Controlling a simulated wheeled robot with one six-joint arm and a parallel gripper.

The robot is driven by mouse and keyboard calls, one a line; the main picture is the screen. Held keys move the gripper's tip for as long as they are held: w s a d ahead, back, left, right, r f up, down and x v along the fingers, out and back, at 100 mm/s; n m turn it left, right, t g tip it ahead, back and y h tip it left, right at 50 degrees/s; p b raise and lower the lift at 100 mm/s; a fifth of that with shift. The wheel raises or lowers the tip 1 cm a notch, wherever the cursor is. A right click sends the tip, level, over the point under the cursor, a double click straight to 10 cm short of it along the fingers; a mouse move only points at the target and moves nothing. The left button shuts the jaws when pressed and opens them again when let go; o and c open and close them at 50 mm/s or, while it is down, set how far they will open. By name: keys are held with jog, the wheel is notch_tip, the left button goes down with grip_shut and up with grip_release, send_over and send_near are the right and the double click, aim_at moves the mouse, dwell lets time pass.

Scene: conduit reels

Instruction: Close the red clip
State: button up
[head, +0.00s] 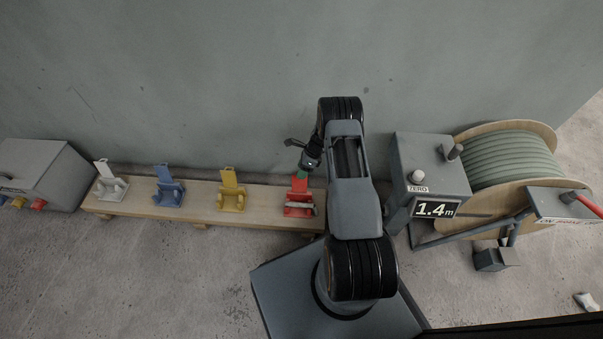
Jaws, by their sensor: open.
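The red clip (299,208) sits at the right end of a wooden board (205,208), partly beside my arm. Its upright red flap stands raised above its base, like the flaps of the other clips. My gripper (303,166) is above and just behind the red clip, close to the top of its flap. Its jaws are open. Whether a finger touches the flap cannot be told from this view.
A yellow clip (231,192), a blue clip (167,187) and a white clip (110,183) stand left along the board. A grey box (40,172) is at the far left. A measuring unit (431,165) reading 1.4 m and a conduit reel (510,160) stand right.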

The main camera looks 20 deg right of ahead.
jog(key=shift+a+f, duration=0.25)
jog(key=shift+f, duration=0.25)
jog(key=shift+d+r, duration=0.1)
grip_shut()
